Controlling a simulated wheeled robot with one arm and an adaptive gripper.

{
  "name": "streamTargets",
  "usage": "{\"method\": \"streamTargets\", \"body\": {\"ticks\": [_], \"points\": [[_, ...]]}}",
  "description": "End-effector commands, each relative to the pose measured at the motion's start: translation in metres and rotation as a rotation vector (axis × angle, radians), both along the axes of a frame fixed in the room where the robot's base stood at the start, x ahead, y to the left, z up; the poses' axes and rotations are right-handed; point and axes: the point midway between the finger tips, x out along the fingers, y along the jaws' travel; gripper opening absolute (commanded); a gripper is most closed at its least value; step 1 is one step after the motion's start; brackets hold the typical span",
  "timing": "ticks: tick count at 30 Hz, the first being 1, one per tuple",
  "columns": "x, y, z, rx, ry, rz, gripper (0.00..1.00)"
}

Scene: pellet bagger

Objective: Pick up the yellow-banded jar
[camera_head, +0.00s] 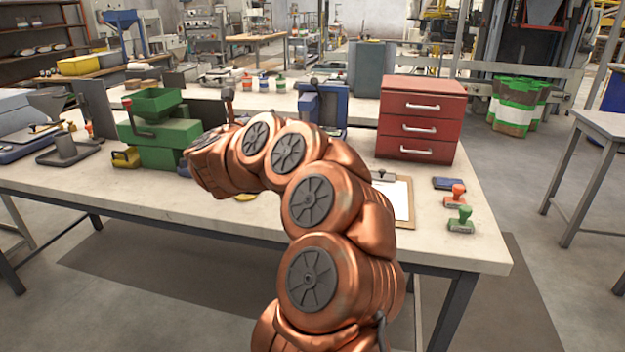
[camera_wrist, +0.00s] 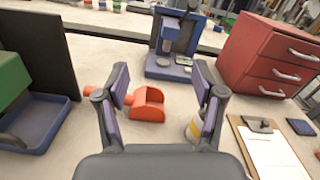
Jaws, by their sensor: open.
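The yellow-banded jar (camera_wrist: 191,130) stands on the table in the wrist view. It is pale with a yellow band, and my right finger hides part of it. My gripper (camera_wrist: 160,78) is open, with its two fingers spread wide and nothing between the pads. The jar is at the right finger, not centred between the fingers; whether they touch is not clear. In the head view my copper arm hides the gripper, and I cannot make out the jar there.
A red scoop (camera_wrist: 148,106) lies between the fingers in the wrist view, farther down. A blue press (camera_wrist: 174,50) stands beyond. A red drawer cabinet (camera_head: 421,118), a clipboard (camera_wrist: 275,155) and a green stamp (camera_head: 461,220) are to the right. A blue tray (camera_wrist: 36,122) is left.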

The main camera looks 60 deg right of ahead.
Motion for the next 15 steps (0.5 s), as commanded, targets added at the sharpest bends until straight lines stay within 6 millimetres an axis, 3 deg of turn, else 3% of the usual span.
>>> {"method": "streamTargets", "body": {"ticks": [1, 6, 10, 15], "points": [[-0.019, -0.019, -0.018, 0.02, -0.046, -0.089, 0.69], [-0.073, -0.056, -0.046, 0.049, -0.172, -0.31, 0.69], [-0.092, -0.066, -0.057, 0.053, -0.212, -0.384, 0.69], [-0.097, -0.068, -0.076, 0.051, -0.218, -0.402, 0.69]]}}
